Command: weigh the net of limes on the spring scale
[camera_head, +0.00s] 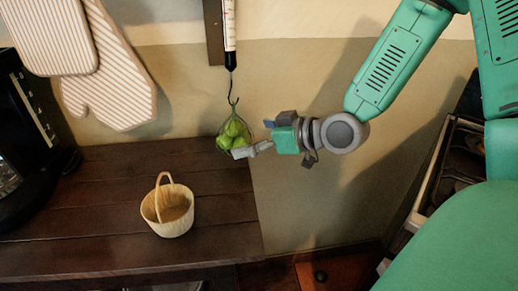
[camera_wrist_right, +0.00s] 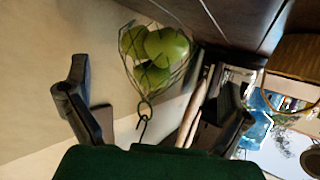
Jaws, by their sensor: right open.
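The net of limes (camera_head: 234,138) hangs below the spring scale (camera_head: 229,30), its top at the scale's hook (camera_head: 233,100). In the right wrist view the net (camera_wrist_right: 155,55) holds several green limes, and its ring (camera_wrist_right: 145,109) is on the hook (camera_wrist_right: 142,128). My right gripper (camera_head: 262,138) is just to the right of the net in the head view. Its fingers stand wide apart in the right wrist view (camera_wrist_right: 157,100), with the net beyond them and nothing gripped. My left gripper is not in view.
A woven basket (camera_head: 168,222) stands on the dark wooden counter (camera_head: 100,255), below and left of the net. Striped oven mitts (camera_head: 120,90) hang on the wall at upper left. A black appliance (camera_head: 20,150) stands at far left.

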